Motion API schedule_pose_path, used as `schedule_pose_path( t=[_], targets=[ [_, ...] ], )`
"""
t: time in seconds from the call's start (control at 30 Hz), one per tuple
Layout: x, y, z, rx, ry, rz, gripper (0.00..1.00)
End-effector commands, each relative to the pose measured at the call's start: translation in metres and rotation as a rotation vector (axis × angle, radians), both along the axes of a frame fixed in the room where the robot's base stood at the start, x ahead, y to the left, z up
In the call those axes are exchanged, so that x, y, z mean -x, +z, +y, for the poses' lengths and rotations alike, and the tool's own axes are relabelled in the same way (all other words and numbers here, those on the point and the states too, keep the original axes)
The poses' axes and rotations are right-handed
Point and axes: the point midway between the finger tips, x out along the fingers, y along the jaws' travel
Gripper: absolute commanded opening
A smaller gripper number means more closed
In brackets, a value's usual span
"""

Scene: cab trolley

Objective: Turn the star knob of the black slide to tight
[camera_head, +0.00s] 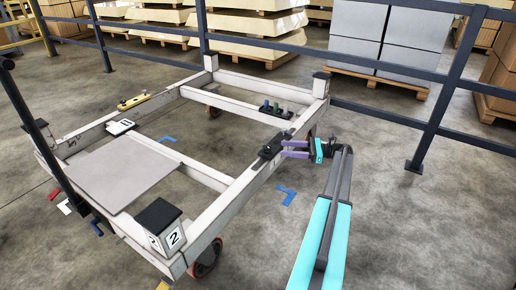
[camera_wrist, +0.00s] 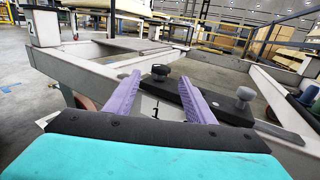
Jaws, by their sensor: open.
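The black slide (camera_head: 271,146) lies on the near right rail of the pale trolley frame (camera_head: 226,206). In the wrist view the black slide (camera_wrist: 207,98) runs diagonally behind my fingers. A dark knob (camera_wrist: 160,70) on a stem stands near its left end, and a grey knob (camera_wrist: 244,94) stands at its right end. I cannot tell the knobs' turned position. My gripper (camera_head: 283,148) is open and empty beside the slide. In the wrist view its purple fingers (camera_wrist: 160,78) point forward, with the dark knob beyond and between them, apparently apart.
A dark holder with several coloured pegs (camera_head: 274,109) sits on the rail behind. A yellow slide (camera_head: 133,101) lies on the far left rail. A black-topped post marked 2 (camera_head: 160,226) stands at the near corner. A dark railing (camera_head: 440,110) runs behind; the floor at right is clear.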

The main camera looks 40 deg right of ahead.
Motion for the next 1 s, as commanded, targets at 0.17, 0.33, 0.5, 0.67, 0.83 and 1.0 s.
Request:
schedule_pose_path(
  t=[0.17,0.33,0.5,0.67,0.83,1.0],
  targets=[
    [-0.002,-0.001,0.001,0.0,-0.006,0.0,0.49],
    [-0.012,-0.002,0.01,0.001,-0.008,0.0,0.49],
    [-0.029,-0.002,0.025,0.002,-0.008,-0.001,0.49],
    [-0.047,-0.002,0.04,0.001,-0.008,-0.001,0.49],
    [-0.066,-0.003,0.056,0.001,-0.008,0.001,0.49],
    [-0.083,-0.002,0.07,0.001,-0.008,0.0,0.49]
  ],
)
